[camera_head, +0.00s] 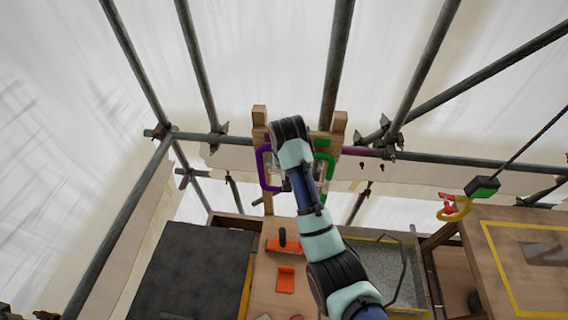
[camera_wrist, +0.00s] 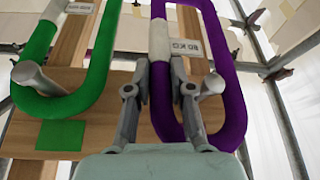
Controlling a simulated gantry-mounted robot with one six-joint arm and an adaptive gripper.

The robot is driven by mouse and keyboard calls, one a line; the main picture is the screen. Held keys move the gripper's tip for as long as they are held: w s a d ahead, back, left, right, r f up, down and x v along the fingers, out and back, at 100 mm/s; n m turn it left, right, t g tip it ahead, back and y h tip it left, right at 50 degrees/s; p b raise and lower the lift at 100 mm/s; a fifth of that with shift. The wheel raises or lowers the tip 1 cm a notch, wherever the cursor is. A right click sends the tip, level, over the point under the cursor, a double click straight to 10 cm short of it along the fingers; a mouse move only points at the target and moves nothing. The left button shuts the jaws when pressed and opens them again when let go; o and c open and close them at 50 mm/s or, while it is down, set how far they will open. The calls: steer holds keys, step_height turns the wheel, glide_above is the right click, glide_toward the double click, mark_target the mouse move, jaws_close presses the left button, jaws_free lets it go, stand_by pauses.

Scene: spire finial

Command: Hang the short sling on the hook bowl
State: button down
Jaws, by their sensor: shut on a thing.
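A purple sling (camera_head: 263,168) and a green sling (camera_head: 325,165) hang as long loops on a wooden rack. The purple sling also shows in the wrist view (camera_wrist: 234,110), and so does the green one (camera_wrist: 38,105). A grey peg (camera_wrist: 208,86) is at the purple loop. My gripper (camera_wrist: 160,75) is shut on one leg of the purple sling, at its white sleeve. My arm hides part of the rack in the head view. The yellow hook (camera_head: 456,209) with a red latch hangs at the right, apart from my gripper. I cannot tell which sling is shorter.
The hook block (camera_head: 482,188) hangs on a dark cable. Scaffold tubes (camera_head: 337,65) stand around the rack. Below are a workbench with an orange tray (camera_head: 286,280), a grey panel (camera_head: 394,265), a dark mat (camera_head: 190,265) and a yellow-outlined wooden surface (camera_head: 475,245).

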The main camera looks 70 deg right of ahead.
steer(key=p+x, duration=0.2)
steer(key=x, duration=0.1)
steer(key=shift+w+d+f, duration=0.25)
steer(key=shift+d, duration=0.1)
steer(key=shift+f, duration=0.15)
steer(key=c, duration=1)
jaws_free()
